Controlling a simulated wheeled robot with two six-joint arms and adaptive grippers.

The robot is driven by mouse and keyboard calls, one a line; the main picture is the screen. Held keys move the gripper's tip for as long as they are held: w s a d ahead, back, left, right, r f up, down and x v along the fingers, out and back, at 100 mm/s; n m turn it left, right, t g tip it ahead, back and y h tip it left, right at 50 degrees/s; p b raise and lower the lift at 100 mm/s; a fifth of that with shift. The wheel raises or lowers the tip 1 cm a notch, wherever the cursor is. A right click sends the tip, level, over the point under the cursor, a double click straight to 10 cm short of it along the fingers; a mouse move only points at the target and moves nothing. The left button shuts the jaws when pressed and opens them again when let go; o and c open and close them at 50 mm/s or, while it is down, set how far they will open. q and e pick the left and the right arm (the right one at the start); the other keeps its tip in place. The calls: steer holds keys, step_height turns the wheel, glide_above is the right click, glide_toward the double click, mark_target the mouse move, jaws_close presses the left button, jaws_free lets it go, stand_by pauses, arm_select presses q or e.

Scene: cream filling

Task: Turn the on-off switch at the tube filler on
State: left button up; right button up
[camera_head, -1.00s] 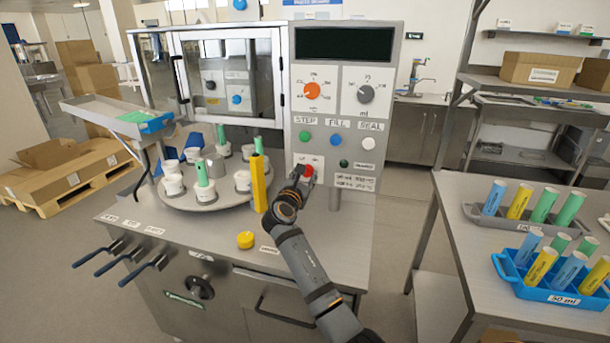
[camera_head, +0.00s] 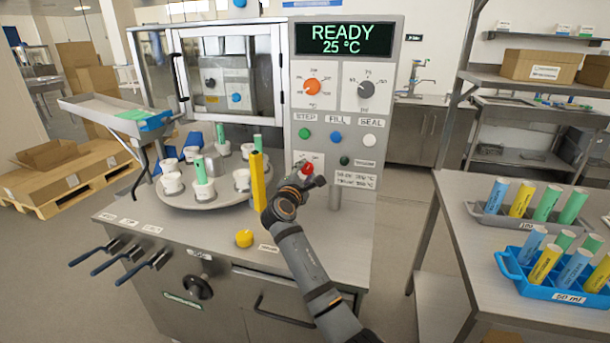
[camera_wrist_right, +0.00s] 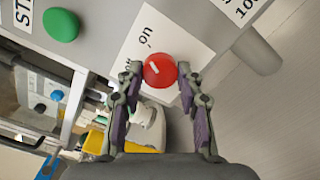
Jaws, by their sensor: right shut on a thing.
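The tube filler (camera_head: 300,185) stands ahead, and its display (camera_head: 343,40) is lit with "READY 25 °C". The red on-off switch (camera_head: 306,169) is low on its control panel. In the right wrist view the switch (camera_wrist_right: 160,70) is a round red knob with a white mark, beside a label reading "on". My right gripper (camera_head: 303,180) is at the switch, with its fingers (camera_wrist_right: 163,78) on both sides of the knob, shut on it. The gripper partly hides the switch in the head view. My left gripper is not in view.
A yellow upright bar (camera_head: 258,182) stands close left of my right gripper, beside the turntable (camera_head: 205,203) with its tube holders. A yellow cap (camera_head: 244,238) lies on the worktop. A side table at right holds a blue rack (camera_head: 540,290) of tubes.

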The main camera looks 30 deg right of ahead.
stand_by(0.5)
steer(key=o, duration=1.2)
steer(key=shift+s+a, duration=0.15)
steer(key=shift+a, duration=0.15)
steer(key=v, duration=0.6)
steer(key=shift+s+a, duration=0.25)
steer(key=shift+s, duration=0.05)
